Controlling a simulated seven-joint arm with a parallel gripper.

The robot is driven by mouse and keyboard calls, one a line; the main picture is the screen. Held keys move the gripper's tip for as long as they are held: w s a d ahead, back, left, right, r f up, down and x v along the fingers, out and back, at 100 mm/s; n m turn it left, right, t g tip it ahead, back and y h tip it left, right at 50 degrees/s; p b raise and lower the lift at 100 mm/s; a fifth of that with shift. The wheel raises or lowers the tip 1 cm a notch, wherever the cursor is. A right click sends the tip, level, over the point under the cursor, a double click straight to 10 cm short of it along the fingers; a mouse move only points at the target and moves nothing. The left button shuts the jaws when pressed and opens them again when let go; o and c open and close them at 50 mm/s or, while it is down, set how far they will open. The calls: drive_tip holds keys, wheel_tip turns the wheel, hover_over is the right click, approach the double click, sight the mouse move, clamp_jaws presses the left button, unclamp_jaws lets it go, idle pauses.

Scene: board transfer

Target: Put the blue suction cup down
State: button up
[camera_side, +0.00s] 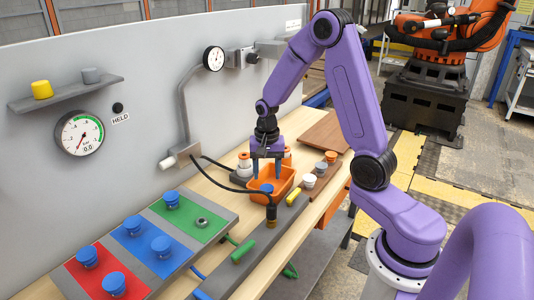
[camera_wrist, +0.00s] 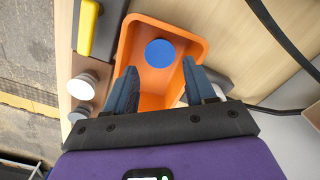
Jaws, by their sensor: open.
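A round blue cap, seemingly the top of the blue suction cup (camera_side: 267,188), shows just below my gripper (camera_side: 267,178) in the side view. A dark and brass-coloured body hangs or stands under it; I cannot tell whether it rests on anything. In the wrist view the blue disc (camera_wrist: 159,53) shows against the orange bin (camera_wrist: 130,32), centred ahead of the gap between my fingers. My gripper (camera_wrist: 160,85) is open, and nothing visible is clamped between its fingers. The orange bin also shows in the side view (camera_side: 287,180), behind the cap.
A black hose (camera_side: 225,187) runs near the cap from a wall fitting. The red, blue and green board (camera_side: 152,252) at left carries several blue-capped pieces and one bare grey ring. The gauge (camera_side: 80,133) reads near zero.

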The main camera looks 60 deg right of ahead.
sight(267, 188)
wheel_tip(267, 188, up, 6)
drive_tip(key=s+a+r+n, duration=0.1)
drive_tip(key=s+a+n, duration=0.2)
drive_tip(key=a, duration=0.1)
drive_tip(key=s+a+r+n, duration=0.1)
drive_tip(key=s+a+n, duration=0.2)
drive_tip(key=a+n, duration=0.1)
drive_tip(key=s+a+r+n, duration=0.1)
drive_tip(key=s+a+n, duration=0.2)
drive_tip(key=a+n, duration=0.1)
drive_tip(key=shift+s+a+r, duration=0.2)
drive_tip(key=shift+s, duration=0.1)
drive_tip(key=s+a+n, duration=0.3)
drive_tip(key=s+n, duration=0.9)
drive_tip(key=s, duration=0.4)
drive_tip(key=shift+r, duration=0.4)
